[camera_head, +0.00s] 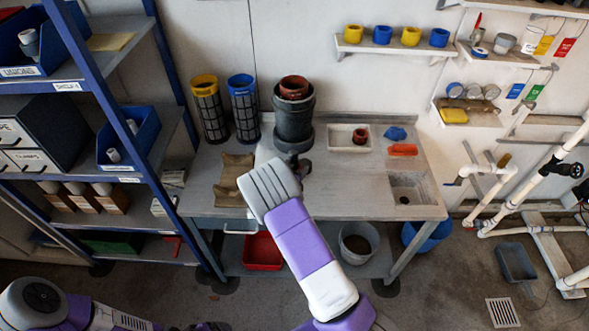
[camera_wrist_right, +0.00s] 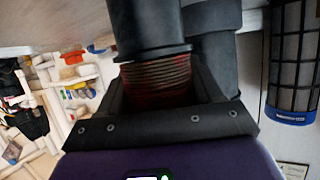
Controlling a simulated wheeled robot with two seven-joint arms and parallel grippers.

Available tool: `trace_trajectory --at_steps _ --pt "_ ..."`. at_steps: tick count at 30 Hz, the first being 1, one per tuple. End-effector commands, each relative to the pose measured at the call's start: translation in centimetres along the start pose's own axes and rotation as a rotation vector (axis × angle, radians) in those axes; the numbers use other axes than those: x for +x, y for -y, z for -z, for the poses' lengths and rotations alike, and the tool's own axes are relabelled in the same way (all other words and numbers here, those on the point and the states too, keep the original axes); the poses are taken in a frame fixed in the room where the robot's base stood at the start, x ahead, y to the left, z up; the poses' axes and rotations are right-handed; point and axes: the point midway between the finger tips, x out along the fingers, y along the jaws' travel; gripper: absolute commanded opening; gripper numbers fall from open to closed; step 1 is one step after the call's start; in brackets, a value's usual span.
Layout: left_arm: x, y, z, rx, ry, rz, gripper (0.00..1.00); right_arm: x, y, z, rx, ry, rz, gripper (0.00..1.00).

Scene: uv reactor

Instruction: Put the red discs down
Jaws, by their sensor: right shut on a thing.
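My right gripper (camera_head: 298,166) is low over the workbench, just in front of the dark grey cylindrical housing (camera_head: 293,118). My own wrist covers most of it in the head view. In the right wrist view its two dark jaws are shut on a stack of thin, ribbed, reddish discs (camera_wrist_right: 156,80). A dark cylinder (camera_wrist_right: 147,25) partly covers the stack's far end. I cannot tell whether the discs touch the bench. The discs are hidden in the head view. Of my left arm only links show at the lower left; its gripper is not in view.
A dark red cup (camera_head: 293,86) sits in the housing's top. Yellow-topped (camera_head: 207,105) and blue-topped (camera_head: 243,105) mesh cartridges stand to its left. A brown cradle (camera_head: 233,179) lies in front of them. Right are a white tray (camera_head: 335,145) and a sink (camera_head: 411,190).

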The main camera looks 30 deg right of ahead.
Motion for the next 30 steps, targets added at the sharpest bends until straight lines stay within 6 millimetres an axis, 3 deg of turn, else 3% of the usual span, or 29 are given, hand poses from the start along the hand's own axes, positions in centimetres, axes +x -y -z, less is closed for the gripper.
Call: trace_trajectory --at_steps 10,11,15,26,30 --pt "0.3 0.1 0.0 0.0 0.0 0.0 0.88 0.2 0.0 -0.4 0.001 -0.001 0.0 0.35" --pt "0.3 0.1 0.0 0.0 0.0 0.0 0.88 0.2 0.0 -0.3 0.001 -0.001 0.0 0.68" --pt "0.2 0.1 0.0 0.0 0.0 0.0 0.88 0.1 0.0 -0.3 0.001 0.0 0.0 0.9" --pt "0.6 0.2 0.0 0.0 0.0 0.0 0.88 0.1 0.0 -0.3 0.001 -0.001 0.001 0.91" --pt "0.0 0.0 0.0 0.0 0.0 0.0 0.88 -2.0 0.1 -0.1 0.0 0.001 0.004 0.91"
